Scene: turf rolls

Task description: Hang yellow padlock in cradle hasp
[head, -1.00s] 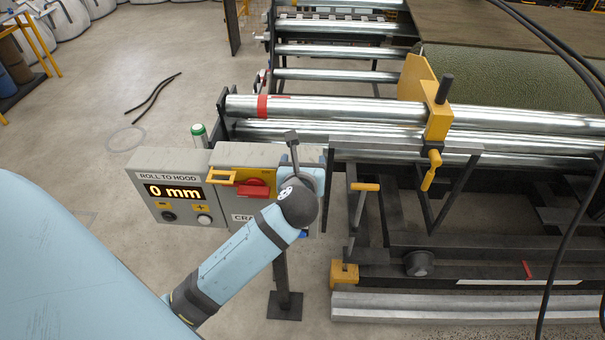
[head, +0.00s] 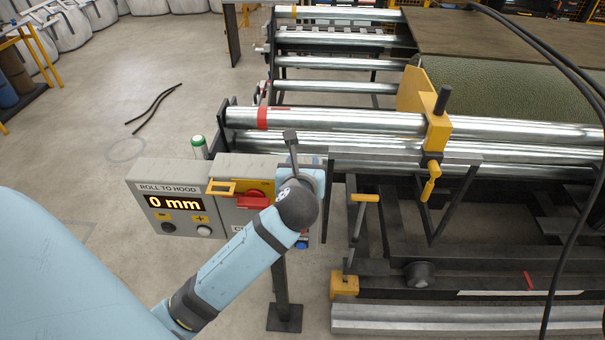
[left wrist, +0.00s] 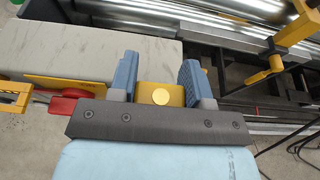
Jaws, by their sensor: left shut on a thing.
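My left gripper (head: 312,175) is over the right end of the grey control box, and its arm hides part of the box front. In the left wrist view its two blue fingers (left wrist: 160,76) are closed on the yellow padlock (left wrist: 160,98), which shows a round brass-coloured disc. The padlock's shackle cannot be made out, and the head view hides the padlock. A yellow loop-shaped hasp (head: 222,187) sits on the box beside a red switch handle (head: 250,200), left of the gripper. The hasp (left wrist: 14,97) and red handle (left wrist: 70,102) also show in the left wrist view, apart from the padlock.
The control box (head: 150,222) reads 0 mm and stands on a dark post (head: 281,290). A green-capped beacon (head: 198,146) rises behind it. The steel rollers (head: 340,120) and a yellow clamp (head: 437,130) are to the right. Open floor lies left.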

